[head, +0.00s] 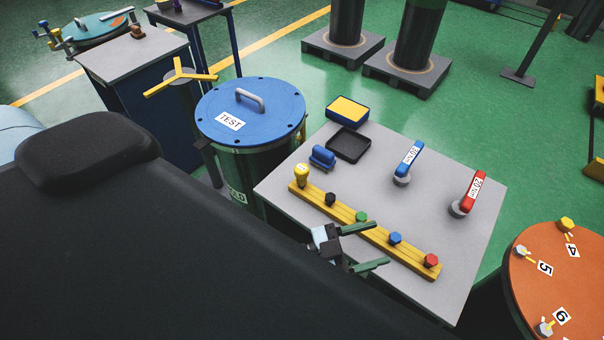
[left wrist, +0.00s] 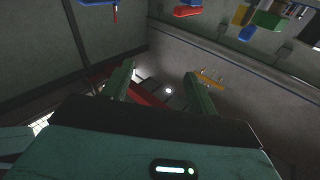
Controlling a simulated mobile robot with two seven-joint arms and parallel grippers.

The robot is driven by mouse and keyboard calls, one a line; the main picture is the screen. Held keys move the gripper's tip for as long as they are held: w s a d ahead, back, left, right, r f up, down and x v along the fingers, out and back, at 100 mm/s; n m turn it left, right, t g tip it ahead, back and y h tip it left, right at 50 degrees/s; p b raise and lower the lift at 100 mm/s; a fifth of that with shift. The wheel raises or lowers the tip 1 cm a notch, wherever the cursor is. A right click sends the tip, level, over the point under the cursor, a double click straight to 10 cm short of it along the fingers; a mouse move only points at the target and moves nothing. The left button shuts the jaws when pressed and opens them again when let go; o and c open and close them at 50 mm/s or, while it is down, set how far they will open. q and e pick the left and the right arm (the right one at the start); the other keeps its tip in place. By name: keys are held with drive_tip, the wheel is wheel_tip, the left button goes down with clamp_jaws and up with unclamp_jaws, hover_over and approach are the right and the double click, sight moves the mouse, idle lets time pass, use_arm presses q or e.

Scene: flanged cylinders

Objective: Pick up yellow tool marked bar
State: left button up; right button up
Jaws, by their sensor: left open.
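A yellow tool (head: 302,171) with a small white label stands upright at the left end of a yellow rack (head: 325,206) on a grey table. The lettering on its label is too small to read. My left gripper (head: 378,243) is open and empty in the head view, over the near side of the rack, right of and nearer than the yellow tool. Its two green fingers also show in the left wrist view (left wrist: 161,80), with nothing between them. I cannot pick out the yellow tool with certainty in that view. My right gripper is not in view.
The rack also holds black (head: 330,199), green (head: 361,216), blue (head: 395,238) and red (head: 431,260) pieces. A blue-handled tool (head: 410,158) and a red-handled tool (head: 472,190) stand farther back. A black tray (head: 348,145) and a blue-lidded drum (head: 250,112) lie beyond.

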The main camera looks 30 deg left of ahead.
use_arm(q)
drive_tip(key=d+r+m+g+h, duration=0.4)
drive_tip(key=m+g+h, duration=0.1)
drive_tip(key=m+g, duration=0.2)
drive_tip(key=m+g+y, duration=0.2)
drive_tip(key=g+y, duration=0.5)
drive_tip(key=y, duration=1.1)
approach(302, 168)
wheel_tip(302, 168, down, 5)
drive_tip(key=shift+d+f, duration=0.1)
drive_tip(key=shift+d, duration=0.05)
drive_tip(key=shift+f, duration=3.9)
